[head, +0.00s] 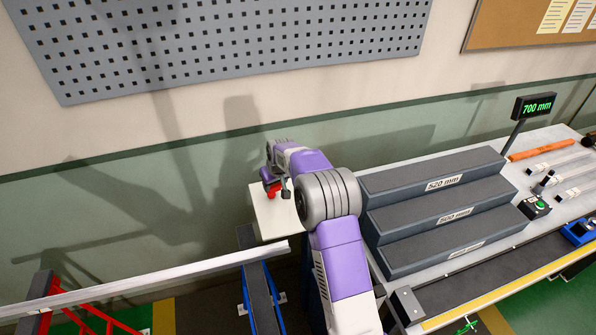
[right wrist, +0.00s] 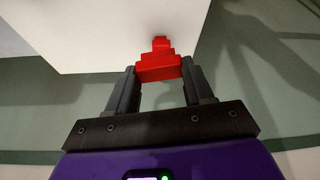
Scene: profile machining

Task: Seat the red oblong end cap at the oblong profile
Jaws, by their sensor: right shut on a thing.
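The red oblong end cap (right wrist: 158,67) is between the two dark fingers of my right gripper (right wrist: 160,82) in the right wrist view, with a narrower red part beyond them. In the head view a little red (head: 273,188) shows at the right gripper (head: 277,187), by the white block (head: 272,222). I cannot tell whether the cap touches the block. A long pale profile (head: 150,283) lies across supports at lower left, its right end near the block. I cannot tell whether its section is oblong. My left gripper is not in view.
A dark stepped rack (head: 435,210) with length labels stands on the bench right of my right arm. A 700 mm display (head: 534,106) and several loose parts are farther right. A blue-framed support (head: 258,290) stands below the white block. A pegboard (head: 220,40) hangs behind.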

